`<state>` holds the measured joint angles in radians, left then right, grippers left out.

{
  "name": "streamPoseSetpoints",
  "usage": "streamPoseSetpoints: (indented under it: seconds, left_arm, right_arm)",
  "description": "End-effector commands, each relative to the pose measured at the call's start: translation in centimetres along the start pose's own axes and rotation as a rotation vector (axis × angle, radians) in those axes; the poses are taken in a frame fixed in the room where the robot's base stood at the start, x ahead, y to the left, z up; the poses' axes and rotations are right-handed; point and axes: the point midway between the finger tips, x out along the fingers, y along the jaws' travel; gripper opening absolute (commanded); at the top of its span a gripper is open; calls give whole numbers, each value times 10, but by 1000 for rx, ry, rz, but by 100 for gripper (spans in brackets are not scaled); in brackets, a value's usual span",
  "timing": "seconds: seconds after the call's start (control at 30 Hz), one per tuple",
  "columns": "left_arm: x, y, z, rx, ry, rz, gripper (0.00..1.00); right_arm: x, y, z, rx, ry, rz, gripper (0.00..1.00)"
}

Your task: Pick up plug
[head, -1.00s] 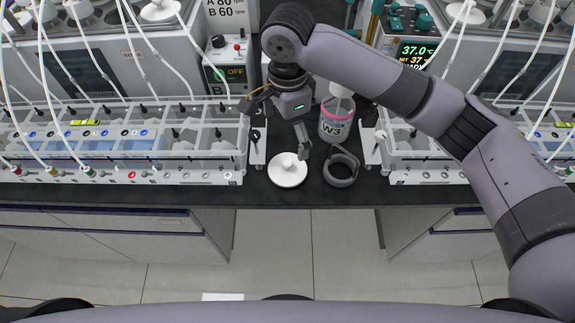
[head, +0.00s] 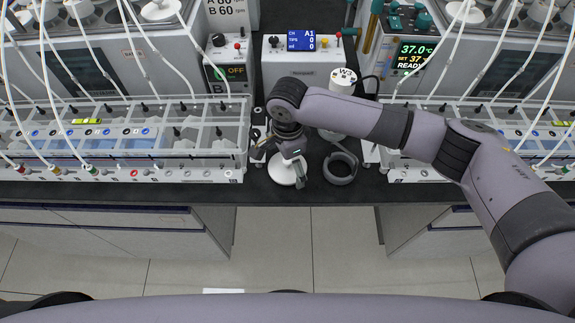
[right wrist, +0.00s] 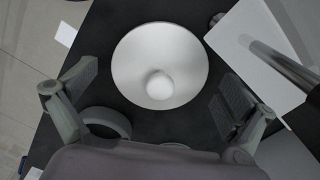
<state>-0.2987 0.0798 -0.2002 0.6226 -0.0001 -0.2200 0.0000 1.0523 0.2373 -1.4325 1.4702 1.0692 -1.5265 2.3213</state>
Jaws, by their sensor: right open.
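The plug (head: 281,174) is a white round disc with a small knob on top, standing on the dark bench top. In the right wrist view the plug (right wrist: 145,58) shows whole, with its knob toward the fingers. My right gripper (head: 280,163) is above the plug in the head view and hides part of it. In the right wrist view its two fingers (right wrist: 156,95) are spread wide on either side of the plug's near part, with nothing between them gripped. I cannot tell whether they touch it. My left gripper is not in view.
A dark ring holder (head: 340,168) stands just right of the plug. A bottle with a white cap marked W3 (head: 343,80) is behind my arm. Clear racks (head: 215,140) flank the narrow gap on both sides. A white box with a blue display (head: 301,40) stands behind.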

Motion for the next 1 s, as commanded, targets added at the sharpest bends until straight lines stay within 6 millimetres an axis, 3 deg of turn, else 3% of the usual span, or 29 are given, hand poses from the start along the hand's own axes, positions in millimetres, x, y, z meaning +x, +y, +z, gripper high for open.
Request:
streamPoseSetpoints:
  seconds: [0.2, 0.9, 1.0]
  left_arm:
    - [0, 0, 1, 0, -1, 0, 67]
    - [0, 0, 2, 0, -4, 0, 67]
    - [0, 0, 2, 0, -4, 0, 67]
  right_arm:
    - [0, 0, 0, 0, 0, 0, 99]
    - [0, 0, 0, 0, 0, 0, 53]
    - [0, 0, 0, 0, 0, 0, 53]
